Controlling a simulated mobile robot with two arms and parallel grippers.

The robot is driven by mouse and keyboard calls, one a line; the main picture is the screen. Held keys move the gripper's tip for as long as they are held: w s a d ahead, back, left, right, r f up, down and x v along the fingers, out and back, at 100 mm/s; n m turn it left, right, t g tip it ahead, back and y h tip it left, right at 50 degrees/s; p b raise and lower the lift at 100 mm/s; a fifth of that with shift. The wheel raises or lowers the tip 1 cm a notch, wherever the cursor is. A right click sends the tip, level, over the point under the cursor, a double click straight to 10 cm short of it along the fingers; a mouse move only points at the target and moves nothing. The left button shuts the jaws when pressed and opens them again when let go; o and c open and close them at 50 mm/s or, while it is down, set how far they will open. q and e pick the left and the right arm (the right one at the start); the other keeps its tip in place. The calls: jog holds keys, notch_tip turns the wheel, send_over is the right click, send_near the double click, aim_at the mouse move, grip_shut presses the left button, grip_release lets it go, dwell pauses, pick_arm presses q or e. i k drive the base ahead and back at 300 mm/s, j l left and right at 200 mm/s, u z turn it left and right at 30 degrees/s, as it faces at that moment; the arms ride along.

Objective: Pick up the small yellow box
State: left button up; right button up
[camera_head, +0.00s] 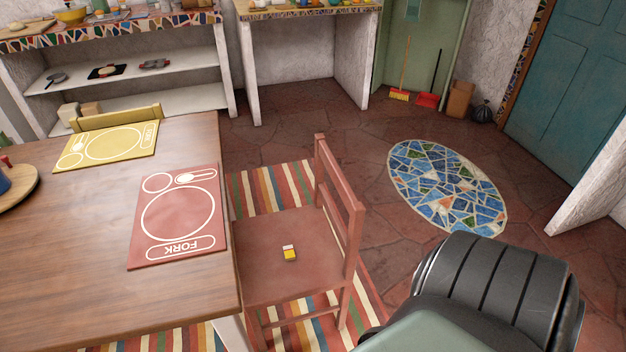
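A small yellow box (290,255) with a pale top end lies on the seat of a reddish-brown wooden chair (262,262). Nothing touches it except the seat. The chair stands at the right side of the wooden table. Neither of my grippers shows in the head view. Part of my own dark, ribbed body is at the lower right, apart from the chair.
The table (80,230) carries a red placemat (180,215) and a yellow placemat (110,145). A striped rug (270,187) lies under the chair. Open floor with a round blue mosaic (446,186) is to the right. Mosaic counters (100,27) stand behind.

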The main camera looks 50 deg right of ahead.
aim_at(288, 252)
jog(key=z, duration=1.3)
